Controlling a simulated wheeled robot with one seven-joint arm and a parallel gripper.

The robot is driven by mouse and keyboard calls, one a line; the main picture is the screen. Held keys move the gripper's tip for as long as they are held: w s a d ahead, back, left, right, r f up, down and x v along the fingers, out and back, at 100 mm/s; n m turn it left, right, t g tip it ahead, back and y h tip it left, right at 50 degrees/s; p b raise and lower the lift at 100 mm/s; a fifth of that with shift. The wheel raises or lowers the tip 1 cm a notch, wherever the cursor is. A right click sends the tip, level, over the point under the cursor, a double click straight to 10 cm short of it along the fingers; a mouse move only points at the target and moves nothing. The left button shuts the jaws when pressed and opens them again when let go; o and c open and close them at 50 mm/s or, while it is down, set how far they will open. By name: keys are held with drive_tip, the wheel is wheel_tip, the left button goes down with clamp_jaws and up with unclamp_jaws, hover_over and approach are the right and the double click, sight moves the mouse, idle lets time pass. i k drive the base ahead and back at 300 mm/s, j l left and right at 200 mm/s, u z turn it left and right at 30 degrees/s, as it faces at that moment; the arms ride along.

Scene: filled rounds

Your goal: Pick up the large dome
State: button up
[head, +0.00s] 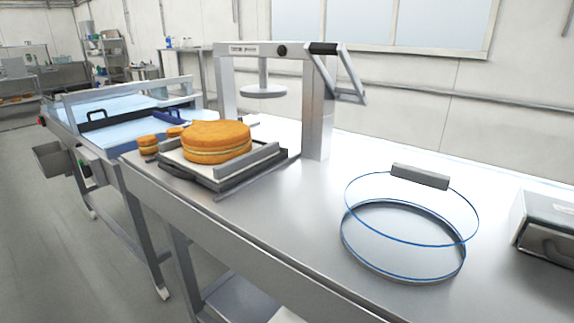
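The large dome (410,225) stands on the steel table at the right in the head view. It is a wide, clear, round cover with thin blue edges. A grey bar-shaped handle (420,176) sits at its upper back edge. Through the clear wall I see the grey tabletop and a darker round rim at the bottom; I cannot tell whether that rim is part of the dome. No cake shows inside it. My gripper is not in view.
A press frame with a lever (318,100) stands behind and left of the dome. A large filled round cake (216,141) sits on a tray left of it, with small rounds beside it. A metal box (545,225) is at the right edge.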

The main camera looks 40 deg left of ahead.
sight(404, 224)
drive_tip(key=i+j+z, duration=0.15)
drive_tip(key=j, duration=0.55)
drive_tip(key=j+z, duration=0.15)
drive_tip(key=j, duration=0.55)
